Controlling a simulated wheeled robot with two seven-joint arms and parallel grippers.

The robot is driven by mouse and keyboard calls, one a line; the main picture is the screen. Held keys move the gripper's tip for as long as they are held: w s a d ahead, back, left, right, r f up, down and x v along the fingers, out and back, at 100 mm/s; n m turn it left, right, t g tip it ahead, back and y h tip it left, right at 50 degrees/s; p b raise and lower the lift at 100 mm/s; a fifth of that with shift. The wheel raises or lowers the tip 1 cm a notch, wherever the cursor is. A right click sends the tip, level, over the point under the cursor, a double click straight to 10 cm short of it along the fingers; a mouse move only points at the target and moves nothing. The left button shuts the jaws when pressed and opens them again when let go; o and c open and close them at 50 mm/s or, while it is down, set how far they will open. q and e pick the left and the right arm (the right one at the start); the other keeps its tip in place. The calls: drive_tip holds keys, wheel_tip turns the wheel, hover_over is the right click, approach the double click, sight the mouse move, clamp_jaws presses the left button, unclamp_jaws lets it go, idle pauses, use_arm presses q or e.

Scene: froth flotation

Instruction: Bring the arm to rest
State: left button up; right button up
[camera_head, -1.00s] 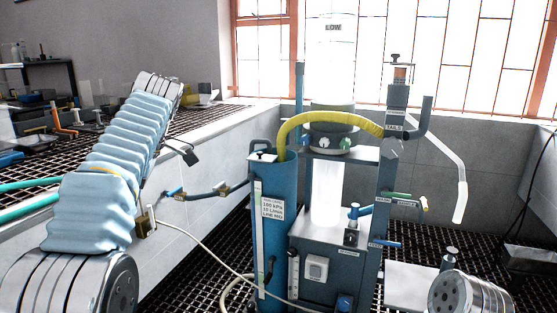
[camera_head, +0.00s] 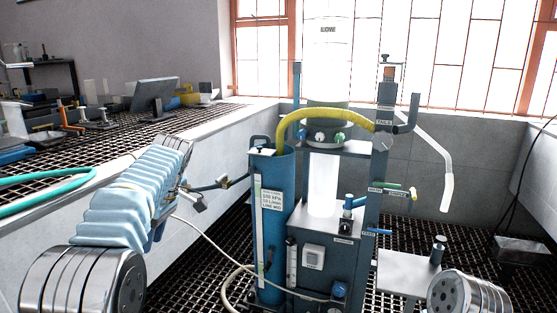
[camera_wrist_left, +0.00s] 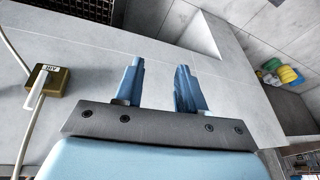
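My left arm reaches in from the left in the camera_head view, in a pale blue sleeve. Its left gripper (camera_head: 195,192) shows small and partly hidden past the sleeve, in front of the pale wall. In the left wrist view the two blue fingers of my left gripper (camera_wrist_left: 161,82) stand apart with nothing between them. They are over a bare pale surface and touch nothing that I can see. My right gripper is not in view.
The flotation machine (camera_head: 330,258) with its blue cylinder (camera_head: 285,212) and yellow hose (camera_head: 330,113) stands right of the left gripper. A grated bench (camera_head: 120,135) with a monitor (camera_head: 153,94) lies behind the arm. A brass-coloured labelled box (camera_wrist_left: 46,82) with a hose shows in the wrist view.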

use_arm(q)
wheel_tip(320, 180, down, 23)
drive_tip(key=w+d+m+h, duration=0.2)
drive_tip(key=m, duration=0.4)
drive_tip(key=s+d+f+m+h, duration=0.1)
drive_tip(key=s+d+f+m, duration=0.15)
drive_tip(key=f, duration=0.45)
drive_tip(key=s+d+f+m+h, duration=0.1)
drive_tip(key=s+d+f, duration=0.15)
drive_tip(key=f, duration=0.35)
drive_tip(key=s+d+f+m+h, duration=0.1)
drive_tip(key=s+d+f, duration=0.2)
drive_tip(key=s, duration=0.4)
drive_tip(key=s+d+f+m+t+h, duration=0.1)
drive_tip(key=s+d+f, duration=0.3)
drive_tip(key=s, duration=0.4)
drive_tip(key=s+d+f+m+h, duration=0.2)
drive_tip(key=s+d+f+m, duration=0.1)
drive_tip(key=s, duration=0.4)
drive_tip(key=shift+s+d+f, duration=0.15)
drive_tip(key=shift+d+f, duration=0.3)
drive_tip(key=shift+f, duration=0.15)
